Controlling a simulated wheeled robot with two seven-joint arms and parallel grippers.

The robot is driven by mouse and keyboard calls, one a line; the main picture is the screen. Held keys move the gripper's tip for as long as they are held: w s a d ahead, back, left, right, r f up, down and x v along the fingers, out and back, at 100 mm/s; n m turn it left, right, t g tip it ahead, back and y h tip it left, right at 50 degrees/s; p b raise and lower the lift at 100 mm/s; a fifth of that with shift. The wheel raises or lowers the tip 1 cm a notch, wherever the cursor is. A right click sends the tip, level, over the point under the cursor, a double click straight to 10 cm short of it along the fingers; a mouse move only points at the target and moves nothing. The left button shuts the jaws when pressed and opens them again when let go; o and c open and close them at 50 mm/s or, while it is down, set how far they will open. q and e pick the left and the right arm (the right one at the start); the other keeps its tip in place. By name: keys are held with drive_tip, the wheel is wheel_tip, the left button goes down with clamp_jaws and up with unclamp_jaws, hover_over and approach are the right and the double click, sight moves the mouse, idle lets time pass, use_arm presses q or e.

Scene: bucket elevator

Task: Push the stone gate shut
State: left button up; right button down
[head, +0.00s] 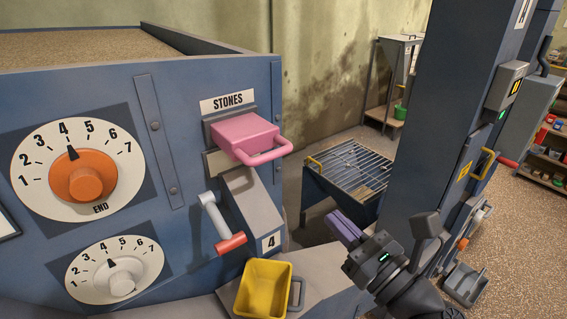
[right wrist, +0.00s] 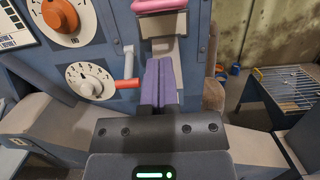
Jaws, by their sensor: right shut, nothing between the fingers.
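The stone gate (head: 243,136) is a pink block with a pink loop handle, under the STONES label on the blue machine wall. It sticks out from the wall over a grey chute marked 4. In the right wrist view the pink gate (right wrist: 159,5) is cut off at the top edge. My right gripper (head: 340,224) has purple fingers, shut and empty. It is below and to the right of the gate, apart from it in the head view. The fingers (right wrist: 159,68) point toward the chute in the wrist view. My left gripper is not in view.
A crank with a red grip (head: 230,243) is left of the chute. A yellow bucket (head: 262,287) stands below it. An orange dial (head: 82,182) and a white dial (head: 115,274) are on the wall. A grated hopper (head: 350,172) and a tall blue column (head: 445,110) stand to the right.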

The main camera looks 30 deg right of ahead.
sight(275, 157)
drive_tip(key=w+r+p, duration=0.1)
drive_tip(key=w+p, duration=0.1)
drive_tip(key=w, duration=0.2)
drive_tip(key=w+p, duration=0.2)
drive_tip(key=w, duration=0.3)
drive_tip(key=w+r+p, duration=0.1)
drive_tip(key=w, duration=0.3)
drive_tip(key=shift+w+a+r+p, duration=0.3)
drive_tip(key=shift+a+p, duration=0.1)
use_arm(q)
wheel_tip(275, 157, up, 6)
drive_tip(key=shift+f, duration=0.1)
